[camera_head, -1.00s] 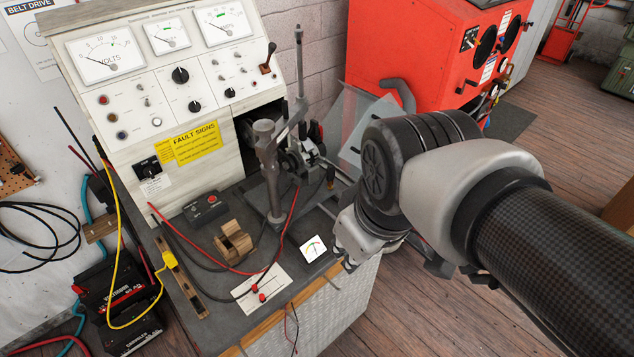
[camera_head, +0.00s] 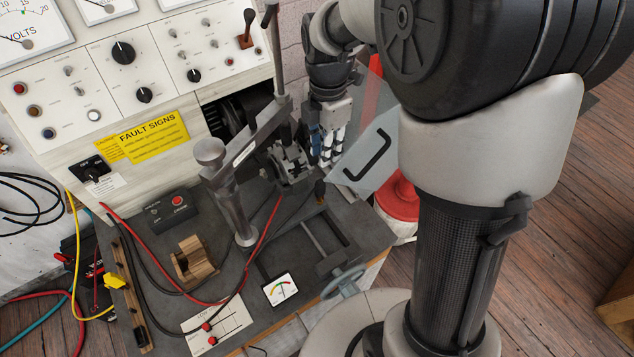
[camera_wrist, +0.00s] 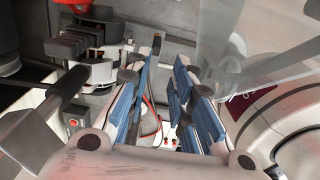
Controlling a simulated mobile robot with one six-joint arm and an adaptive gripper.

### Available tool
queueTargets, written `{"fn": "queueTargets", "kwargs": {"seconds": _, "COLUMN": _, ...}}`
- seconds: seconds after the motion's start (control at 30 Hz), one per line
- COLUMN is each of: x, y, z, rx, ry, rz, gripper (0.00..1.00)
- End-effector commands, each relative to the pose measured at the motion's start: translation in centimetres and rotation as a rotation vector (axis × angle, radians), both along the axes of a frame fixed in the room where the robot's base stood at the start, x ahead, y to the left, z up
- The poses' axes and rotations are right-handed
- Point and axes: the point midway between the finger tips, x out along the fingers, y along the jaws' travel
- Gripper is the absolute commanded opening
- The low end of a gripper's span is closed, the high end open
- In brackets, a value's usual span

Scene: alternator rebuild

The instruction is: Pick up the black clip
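A small black clip (camera_head: 320,190) shows in the head view near the right side of the bench. A black lead runs from it toward the lower left. My gripper (camera_head: 327,150) hangs with white and blue fingers pointing down, above and behind the clip in the picture, beside the clamped alternator assembly (camera_head: 290,158). I see no contact with the clip. In the wrist view my gripper (camera_wrist: 163,65) has its two blue-padded fingers apart, with a gap between them and nothing held. I cannot make out the clip for certain in the wrist view.
A clear guard panel (camera_head: 368,170) with a black handle stands right of my gripper. A grey metal post and lever (camera_head: 235,200) rise left of it. The test panel (camera_head: 125,70) stands behind. A wooden block (camera_head: 192,262) and a meter (camera_head: 281,289) sit on the bench.

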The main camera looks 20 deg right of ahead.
Motion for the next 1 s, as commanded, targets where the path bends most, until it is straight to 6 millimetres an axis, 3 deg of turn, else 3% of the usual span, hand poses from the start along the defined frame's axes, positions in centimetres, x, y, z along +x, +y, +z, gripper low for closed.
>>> {"fn": "queueTargets", "kwargs": {"seconds": 0.5, "x": -0.1, "y": 0.0, "z": -10.5, "rx": 0.0, "ry": 0.003, "rz": -0.001, "gripper": 0.22}}
{"fn": "queueTargets", "kwargs": {"seconds": 0.83, "x": 0.0, "y": 0.1, "z": -12.5, "rx": 0.0, "ry": 0.002, "rz": -0.001, "gripper": 0.22}}
{"fn": "queueTargets", "kwargs": {"seconds": 1.0, "x": 0.2, "y": 0.2, "z": -15.2, "rx": 0.0, "ry": 0.003, "rz": -0.001, "gripper": 0.22}}
